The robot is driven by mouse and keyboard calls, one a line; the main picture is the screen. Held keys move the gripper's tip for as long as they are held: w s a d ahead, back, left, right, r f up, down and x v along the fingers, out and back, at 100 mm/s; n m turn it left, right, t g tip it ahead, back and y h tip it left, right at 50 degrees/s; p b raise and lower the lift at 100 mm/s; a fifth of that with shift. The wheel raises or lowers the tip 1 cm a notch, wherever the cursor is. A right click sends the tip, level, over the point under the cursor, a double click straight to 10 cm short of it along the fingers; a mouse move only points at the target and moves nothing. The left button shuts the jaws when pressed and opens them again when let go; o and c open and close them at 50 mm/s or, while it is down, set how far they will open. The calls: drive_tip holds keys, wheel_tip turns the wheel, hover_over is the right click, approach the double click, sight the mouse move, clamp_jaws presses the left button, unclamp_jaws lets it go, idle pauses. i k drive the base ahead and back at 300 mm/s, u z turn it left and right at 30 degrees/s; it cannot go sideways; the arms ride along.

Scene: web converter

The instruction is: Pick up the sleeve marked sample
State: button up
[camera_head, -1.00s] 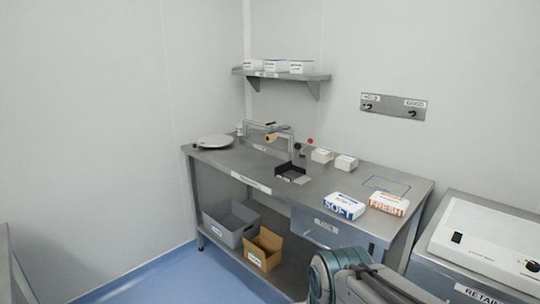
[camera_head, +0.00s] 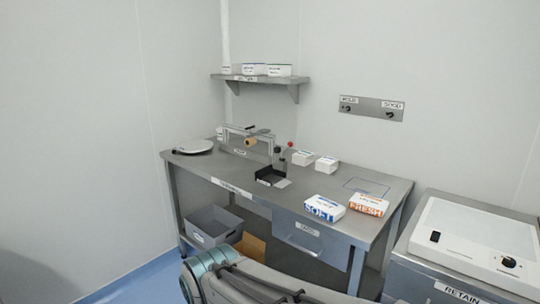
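No label that I can read says sample, so I cannot tell which thing is the sleeve. On the steel bench (camera_head: 240,172) lie a white pack with blue SOFT lettering (camera_head: 324,208) and a white pack with orange FRESH lettering (camera_head: 368,205). Two smaller white packs, a left one (camera_head: 303,158) and a right one (camera_head: 327,165), sit farther back. Their print is too small to read. A black open tray (camera_head: 270,177) stands near the bench's middle. My arm crosses the bottom of the view; my gripper is out of view.
A grey bin (camera_head: 213,226) and a partly hidden cardboard box (camera_head: 250,246) are on the lower shelf. A white-topped unit marked RETAIN (camera_head: 470,240) stands right. White boxes sit on the wall shelf (camera_head: 262,79).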

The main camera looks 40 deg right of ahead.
sight(326, 164)
drive_tip(key=i, duration=3.35)
drive_tip(key=z, duration=3.05)
drive_tip(key=i, duration=0.5)
